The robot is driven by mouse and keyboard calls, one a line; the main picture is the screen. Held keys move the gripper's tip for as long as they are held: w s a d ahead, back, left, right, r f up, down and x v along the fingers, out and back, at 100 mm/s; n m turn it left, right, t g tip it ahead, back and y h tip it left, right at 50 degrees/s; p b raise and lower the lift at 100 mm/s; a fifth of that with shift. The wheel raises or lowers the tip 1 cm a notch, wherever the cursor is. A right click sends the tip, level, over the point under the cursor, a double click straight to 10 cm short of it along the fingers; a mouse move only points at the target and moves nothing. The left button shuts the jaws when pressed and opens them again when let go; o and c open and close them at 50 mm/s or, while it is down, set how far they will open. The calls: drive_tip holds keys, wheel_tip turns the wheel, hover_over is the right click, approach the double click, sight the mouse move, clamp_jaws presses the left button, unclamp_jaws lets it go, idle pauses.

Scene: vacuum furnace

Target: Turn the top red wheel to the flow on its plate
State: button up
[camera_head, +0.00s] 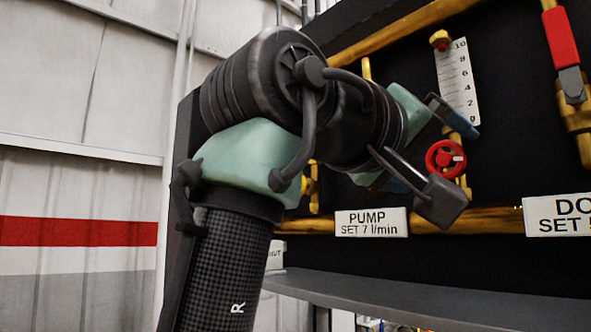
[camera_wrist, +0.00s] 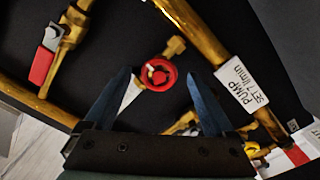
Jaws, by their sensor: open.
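The red wheel (camera_head: 445,160) sits on a brass fitting below a white scale (camera_head: 457,80) marked 0 to 10. The plate (camera_head: 371,222) below left reads "PUMP SET 7 l/min". In the wrist view the red wheel (camera_wrist: 158,74) shows between the two blue fingertips of my gripper (camera_wrist: 158,77), and the plate (camera_wrist: 243,86) is at the right. My gripper is open, with nothing visibly held. I cannot tell whether the fingers reach around the wheel or stop short of it. My arm hides the panel left of the wheel. The flow level on the scale cannot be read.
A red-handled lever valve (camera_head: 560,40) is on a brass pipe at the right; its handle (camera_wrist: 41,66) is at left in the wrist view. A second plate (camera_head: 560,215) is partly cut off. A brass pipe (camera_head: 470,219) runs beneath the wheel, above a grey ledge (camera_head: 400,301).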

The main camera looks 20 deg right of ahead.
sight(443, 160)
drive_tip(key=x, duration=0.2)
drive_tip(key=shift+d+r, duration=0.1)
drive_tip(key=shift+d, duration=0.25)
drive_tip(key=shift+w+d, duration=0.1)
drive_tip(key=shift+w, duration=0.05)
drive_tip(key=c, duration=1.4)
drive_tip(key=shift+o, duration=0.2)
